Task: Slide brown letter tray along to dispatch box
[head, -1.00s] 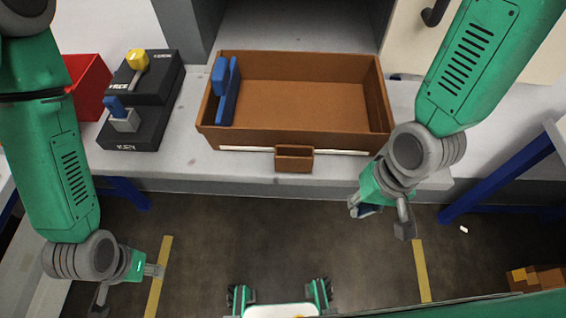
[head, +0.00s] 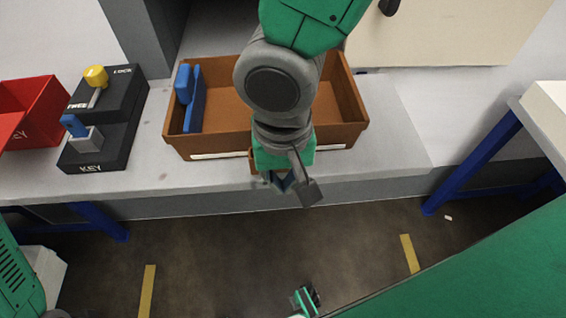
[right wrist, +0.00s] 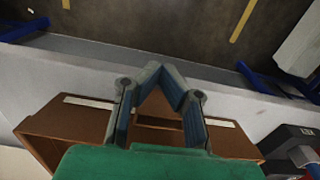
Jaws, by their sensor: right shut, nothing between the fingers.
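The brown letter tray (head: 348,104) sits on the grey bench, with a blue piece (head: 197,100) standing at its left end. A small brown pull on its front is mostly hidden behind my right gripper (head: 290,186). That gripper is at the tray's front wall, shut and empty. In the right wrist view its fingers (right wrist: 168,84) meet in a point over the front of the tray (right wrist: 75,122); I cannot tell whether they touch the pull. I cannot tell which thing is the dispatch box.
Left of the tray stands a black block (head: 104,127) with yellow and blue handled pieces, marked KEY. A red bin (head: 32,112) is at far left. Blue table legs (head: 474,160) and a pale box (head: 548,112) are at right. Bench right of the tray is bare.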

